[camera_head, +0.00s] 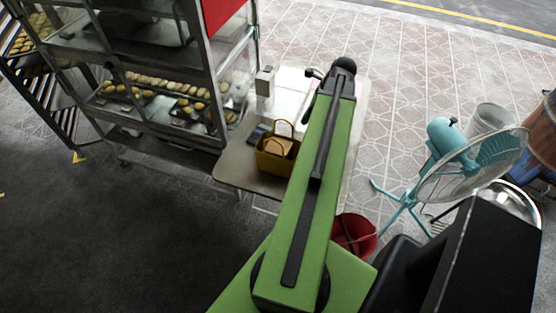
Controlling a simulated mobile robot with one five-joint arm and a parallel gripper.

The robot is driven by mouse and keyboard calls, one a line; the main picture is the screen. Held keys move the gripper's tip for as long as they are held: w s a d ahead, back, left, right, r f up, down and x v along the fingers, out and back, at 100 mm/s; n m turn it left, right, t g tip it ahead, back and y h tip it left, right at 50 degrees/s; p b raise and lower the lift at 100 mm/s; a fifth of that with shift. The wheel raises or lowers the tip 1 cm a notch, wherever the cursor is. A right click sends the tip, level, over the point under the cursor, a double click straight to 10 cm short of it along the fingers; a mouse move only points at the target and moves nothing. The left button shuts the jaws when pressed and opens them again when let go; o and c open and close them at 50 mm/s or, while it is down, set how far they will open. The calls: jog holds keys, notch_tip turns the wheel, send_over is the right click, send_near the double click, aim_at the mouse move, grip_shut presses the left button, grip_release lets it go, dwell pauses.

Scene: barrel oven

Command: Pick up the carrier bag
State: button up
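The carrier bag appears to be the yellow bag (270,163) with a raised loop handle, standing upright on a small table (236,164). Something tan shows in its open top. My green arm reaches up the picture just right of the bag and covers part of the table. Dark parts show at the arm's far end, beyond the bag in the picture. My gripper's fingers cannot be made out there, and I see nothing held.
A metal rack with glass sides (215,65) and trays of pastries stands left of the table. A teal fan (450,150) and a red bucket (356,233) stand to the right. Dark floor lies open at lower left, and tiled pavement (400,60) beyond.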

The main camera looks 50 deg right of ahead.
jog(key=s+d, duration=0.2)
jog(key=s, duration=0.2)
jog(key=b, duration=1.1)
send_near(298, 142)
jog(key=shift+m, duration=0.3)
jog(key=x, duration=0.5)
jog(key=b+x, duration=0.5)
jog(key=shift+f, duration=0.25)
jog(key=shift+r, duration=0.2)
grip_shut()
